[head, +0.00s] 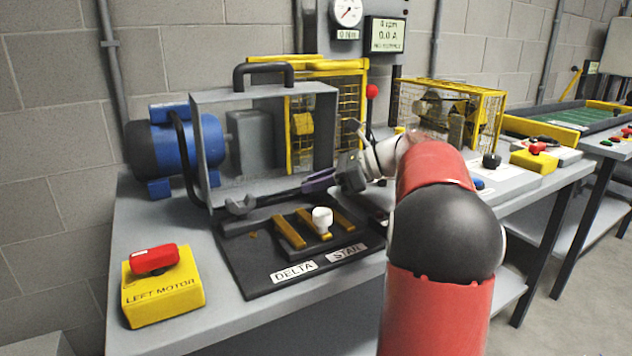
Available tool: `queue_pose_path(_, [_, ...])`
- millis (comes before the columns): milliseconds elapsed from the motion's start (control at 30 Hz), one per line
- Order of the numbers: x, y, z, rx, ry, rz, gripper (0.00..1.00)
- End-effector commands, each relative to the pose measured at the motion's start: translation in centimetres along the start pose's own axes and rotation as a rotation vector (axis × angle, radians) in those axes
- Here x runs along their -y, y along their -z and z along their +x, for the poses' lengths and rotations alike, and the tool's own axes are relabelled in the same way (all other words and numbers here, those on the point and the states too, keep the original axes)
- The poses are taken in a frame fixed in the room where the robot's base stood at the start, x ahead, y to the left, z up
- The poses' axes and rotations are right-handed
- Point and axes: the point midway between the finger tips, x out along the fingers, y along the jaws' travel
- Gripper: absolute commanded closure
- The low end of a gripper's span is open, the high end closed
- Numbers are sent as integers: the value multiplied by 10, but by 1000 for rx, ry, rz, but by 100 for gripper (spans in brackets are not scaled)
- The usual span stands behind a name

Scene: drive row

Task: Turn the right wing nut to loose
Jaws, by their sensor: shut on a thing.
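My gripper (338,180) is shut on a spanner-like tool (285,195) with a grey open jaw and a dark, partly purple handle. The tool points left, above a dark terminal board (240,270) labelled DELTA and STAR. Its jaw end is by the grey frame at the board's back left; I cannot tell whether it touches anything. The board bears yellow bars (289,232) and a white knob-like piece (322,219) on or beside a bar. I cannot make out a right wing nut for certain; my gripper and arm hide the board's right back part.
A grey handled frame (207,97) stands behind the board, with a blue motor (170,145) at left. A yellow LEFT MOTOR box (163,296) with a red switch is at front left. A yellow cage (488,105) stands at right. The bench (225,318) is bare in front.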

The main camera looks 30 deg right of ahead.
Motion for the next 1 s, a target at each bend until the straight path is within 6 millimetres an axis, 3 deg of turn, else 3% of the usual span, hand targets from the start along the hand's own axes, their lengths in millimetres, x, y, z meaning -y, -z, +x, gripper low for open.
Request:
queue_pose_path(333, [0,0,0,0,-3,-2,100])
queue_pose_path(367, [0,0,0,0,-3,-2,77])
queue_pose_path(533, [0,0,0,0,-3,-1,56])
queue_pose_path(833, [0,0,-2,0,-2,-1,56])
queue_pose_path(1000, [1,0,-24,0,0,-1,56])
